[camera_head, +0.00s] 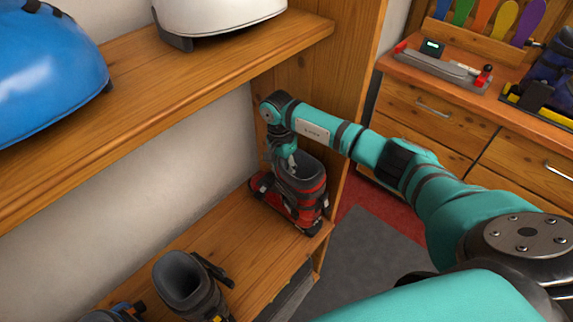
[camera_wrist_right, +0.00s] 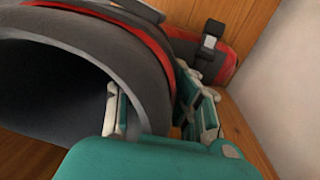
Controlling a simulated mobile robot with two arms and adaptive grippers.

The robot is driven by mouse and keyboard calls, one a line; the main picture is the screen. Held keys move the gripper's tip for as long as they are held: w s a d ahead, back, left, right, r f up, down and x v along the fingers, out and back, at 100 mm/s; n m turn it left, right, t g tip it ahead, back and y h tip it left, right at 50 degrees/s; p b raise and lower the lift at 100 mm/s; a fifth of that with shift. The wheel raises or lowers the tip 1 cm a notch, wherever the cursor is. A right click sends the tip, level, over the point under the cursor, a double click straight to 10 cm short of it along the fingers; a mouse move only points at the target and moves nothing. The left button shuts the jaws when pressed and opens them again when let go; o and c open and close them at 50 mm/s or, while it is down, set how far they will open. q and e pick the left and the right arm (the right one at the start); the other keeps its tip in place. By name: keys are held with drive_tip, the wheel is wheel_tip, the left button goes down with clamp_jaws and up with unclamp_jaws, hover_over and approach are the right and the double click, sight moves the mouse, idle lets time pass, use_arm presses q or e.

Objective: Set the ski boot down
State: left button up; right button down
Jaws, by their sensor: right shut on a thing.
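The red and dark grey ski boot (camera_head: 300,192) is upright at the right end of the lower wooden shelf (camera_head: 240,228), close to the side panel. Its sole appears to be on the shelf board, though I cannot tell for sure whether it bears its full weight. My right gripper (camera_head: 285,160) is shut on the boot's cuff. In the right wrist view, one finger is inside the cuff opening and the other outside, with the boot's cuff (camera_wrist_right: 148,50) between the fingers (camera_wrist_right: 152,112). My left gripper is not in view.
A grey boot (camera_head: 185,285) stands on the same shelf at front left, with bare board between. A workbench (camera_head: 490,105) with drawers stands at right.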

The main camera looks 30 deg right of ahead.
drive_tip(key=shift+w+f, duration=0.1)
drive_tip(key=shift+f, duration=0.5)
drive_tip(key=c, duration=1.2)
unclamp_jaws()
drive_tip(key=shift+f, duration=0.1)
drive_tip(key=r+p, duration=0.2)
drive_tip(key=r, duration=0.2)
drive_tip(key=r+p, duration=0.2)
drive_tip(key=r, duration=0.2)
drive_tip(key=w+r+p, duration=0.1)
drive_tip(key=r+p, duration=0.1)
drive_tip(key=r, duration=0.2)
drive_tip(key=shift+a, duration=0.25)
